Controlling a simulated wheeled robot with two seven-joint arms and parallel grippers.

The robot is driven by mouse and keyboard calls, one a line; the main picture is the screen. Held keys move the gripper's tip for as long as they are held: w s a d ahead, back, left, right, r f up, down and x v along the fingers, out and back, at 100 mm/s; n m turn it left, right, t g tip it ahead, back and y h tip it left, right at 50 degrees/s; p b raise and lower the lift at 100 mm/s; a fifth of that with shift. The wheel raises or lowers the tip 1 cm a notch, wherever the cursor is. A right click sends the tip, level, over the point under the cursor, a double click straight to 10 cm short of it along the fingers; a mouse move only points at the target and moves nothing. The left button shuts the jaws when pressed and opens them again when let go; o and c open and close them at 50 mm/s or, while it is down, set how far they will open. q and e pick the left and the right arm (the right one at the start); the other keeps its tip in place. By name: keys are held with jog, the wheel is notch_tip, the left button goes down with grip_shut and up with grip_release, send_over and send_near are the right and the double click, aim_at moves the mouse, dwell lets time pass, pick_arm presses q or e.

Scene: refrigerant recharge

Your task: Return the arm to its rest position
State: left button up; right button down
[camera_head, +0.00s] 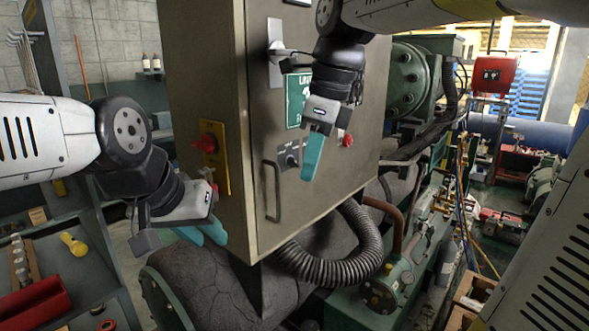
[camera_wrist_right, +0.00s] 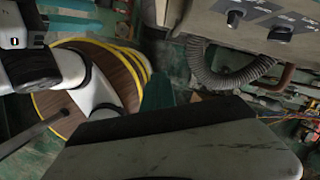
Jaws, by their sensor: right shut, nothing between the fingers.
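My left gripper (camera_head: 205,236) hangs at the left of the grey control cabinet (camera_head: 224,126), its teal fingers pointing down and right. Both fingers show close together, and I cannot tell whether they are fully shut. My right gripper (camera_head: 311,160) is in front of the cabinet's door, teal fingers pointing down, shut and empty. It overlaps the area between the green label (camera_head: 294,100) and a red knob (camera_head: 347,140) in the picture. In the right wrist view, a teal finger (camera_wrist_right: 158,93) shows above a large dark-edged grey surface that blocks the lower part.
The door has a long handle (camera_head: 271,190) and a black rotary knob (camera_head: 291,160). A red switch (camera_head: 208,142) sits on a yellow plate on the cabinet's side. A ribbed hose (camera_head: 335,268) curves below. A shelf (camera_head: 95,262) with a red tray (camera_head: 36,304) stands at lower left.

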jog(key=s+d+f+n+t, duration=0.2)
jog(key=d+f+n, duration=0.3)
jog(key=n, duration=0.6)
jog(key=s+d+f+n+t, duration=0.3)
jog(key=s+d+f+n, duration=0.1)
jog(key=n, duration=0.6)
jog(key=shift+s+d+f+n, duration=0.4)
jog(key=shift+s+d, duration=0.25)
jog(key=shift+d, duration=0.15)
jog(key=shift+r, duration=0.1)
